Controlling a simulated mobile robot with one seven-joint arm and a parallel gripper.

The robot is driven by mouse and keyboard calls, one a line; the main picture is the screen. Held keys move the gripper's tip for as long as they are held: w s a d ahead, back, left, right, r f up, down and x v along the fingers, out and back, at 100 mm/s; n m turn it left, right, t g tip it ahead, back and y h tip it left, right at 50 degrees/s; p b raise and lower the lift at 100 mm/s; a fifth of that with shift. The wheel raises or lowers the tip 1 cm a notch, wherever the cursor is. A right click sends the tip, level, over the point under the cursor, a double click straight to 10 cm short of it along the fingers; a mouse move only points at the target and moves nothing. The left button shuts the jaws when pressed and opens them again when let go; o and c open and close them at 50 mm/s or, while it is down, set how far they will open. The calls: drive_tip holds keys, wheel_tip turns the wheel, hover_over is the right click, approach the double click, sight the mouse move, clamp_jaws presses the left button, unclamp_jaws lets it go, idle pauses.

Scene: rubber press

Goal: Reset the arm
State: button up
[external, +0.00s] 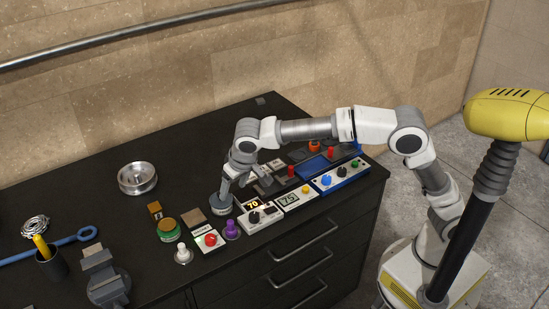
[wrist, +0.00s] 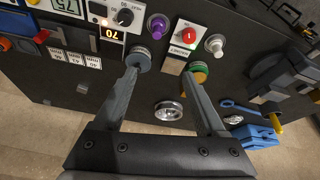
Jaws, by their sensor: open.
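My gripper (wrist: 161,74) is open in the wrist view, with its two grey fingers apart and nothing held between them. The left fingertip appears beside or over a grey round knob (wrist: 141,57); I cannot tell whether they touch. The right fingertip appears near a green and orange round part (wrist: 198,72). In the external view my arm reaches left over the black cabinet top (external: 105,188), its wrist bent down. My gripper (external: 229,187) there is small and partly hidden, low above the grey knob (external: 221,204).
Control panels with knobs, displays and buttons, such as the blue-trimmed panel (external: 341,177), crowd the cabinet's right side. A purple knob (external: 231,230), red-button box (external: 209,240), metal wheel (external: 137,178) and vise (external: 107,279) stand left. A wall with a rail (external: 130,33) is behind.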

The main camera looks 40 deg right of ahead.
drive_tip(key=s+d+r+m, duration=0.1)
drive_tip(key=d+r, duration=0.3)
drive_tip(key=d, duration=0.9)
drive_tip(key=d+r, duration=0.3)
drive_tip(key=d, duration=1.1)
drive_tip(key=s+d+f, duration=0.2)
drive_tip(key=s+d, duration=0.6)
drive_tip(key=s+d+f+m+t, duration=0.1)
drive_tip(key=s+d+f, duration=0.2)
drive_tip(key=s+d, duration=0.6)
drive_tip(key=shift+h, duration=0.3)
wheel_tip(320, 180, up, 7)
drive_tip(key=p, duration=0.7)
wheel_tip(320, 180, down, 25)
drive_tip(key=b, duration=2.5)
drive_tip(key=shift+f, duration=0.2)
